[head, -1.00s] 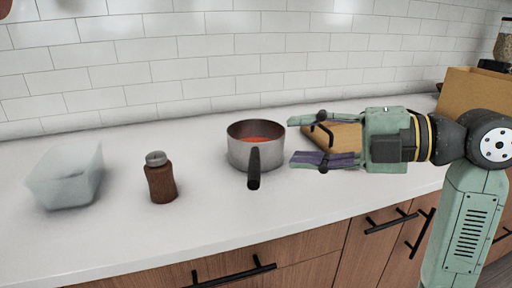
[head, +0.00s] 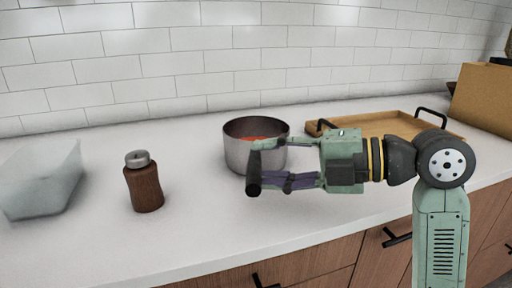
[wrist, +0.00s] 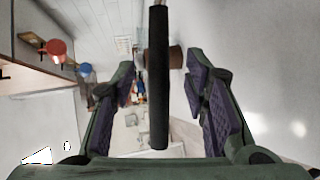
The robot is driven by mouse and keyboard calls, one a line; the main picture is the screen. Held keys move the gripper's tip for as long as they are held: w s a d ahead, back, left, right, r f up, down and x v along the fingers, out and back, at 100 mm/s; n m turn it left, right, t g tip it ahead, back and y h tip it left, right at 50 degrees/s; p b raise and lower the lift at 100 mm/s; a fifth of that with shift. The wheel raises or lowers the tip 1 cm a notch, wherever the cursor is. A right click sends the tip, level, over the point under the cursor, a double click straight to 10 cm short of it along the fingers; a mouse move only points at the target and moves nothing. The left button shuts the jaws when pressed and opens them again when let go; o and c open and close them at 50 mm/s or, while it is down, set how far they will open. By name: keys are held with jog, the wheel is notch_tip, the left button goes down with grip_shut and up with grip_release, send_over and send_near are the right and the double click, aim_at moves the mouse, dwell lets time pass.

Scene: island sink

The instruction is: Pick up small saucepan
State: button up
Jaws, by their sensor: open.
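The small saucepan (head: 238,152) is a grey metal pot with something red inside, upright on the white counter in the head view. Its dark handle (head: 254,174) points toward the front. My gripper (head: 256,166) is open at the handle, in front of the pot. In the wrist view the handle (wrist: 159,85) runs lengthwise between my two open fingers (wrist: 160,95). A gap shows on each side of it there. The fingers hide part of the pot's right side in the head view.
A brown shaker with a grey lid (head: 145,184) stands left of the pot. A translucent container (head: 40,180) is at the far left. A wooden tray with black handles (head: 385,128) lies behind my gripper. A cardboard-coloured box (head: 485,95) stands at the right.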

aim_at(255, 163)
jog(key=shift+x, duration=1.55)
jog(key=shift+c, duration=0.2)
grip_shut()
